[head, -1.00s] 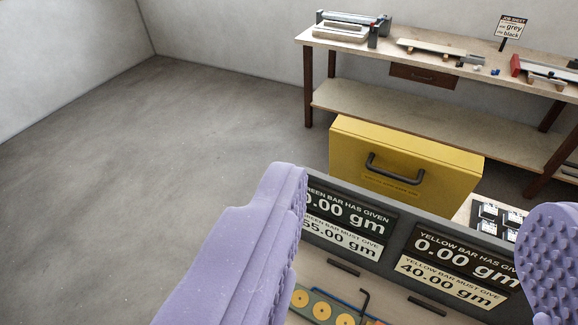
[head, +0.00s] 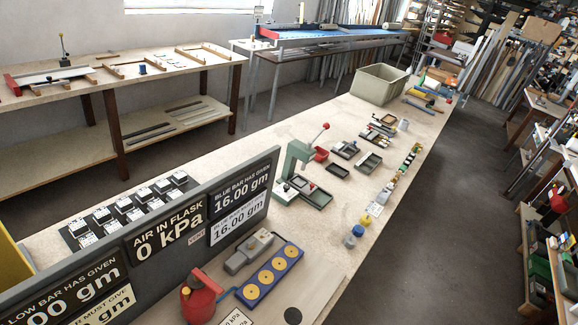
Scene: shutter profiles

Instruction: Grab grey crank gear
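I cannot make out a grey crank gear for certain in this view. Small parts on the benches are too small to tell apart. My gripper is not in view. A shutter profile with a red end (head: 12,86) lies on the left bench, with a small upright lever (head: 63,50) beside it. A small blue part (head: 142,70) lies further right on that bench.
A long bench (head: 345,122) runs away to the right, holding a green press (head: 299,158), small trays and a beige bin (head: 379,84). A dark sign panel (head: 155,242) and a red flask (head: 199,298) stand in front. The floor (head: 440,220) at right is clear.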

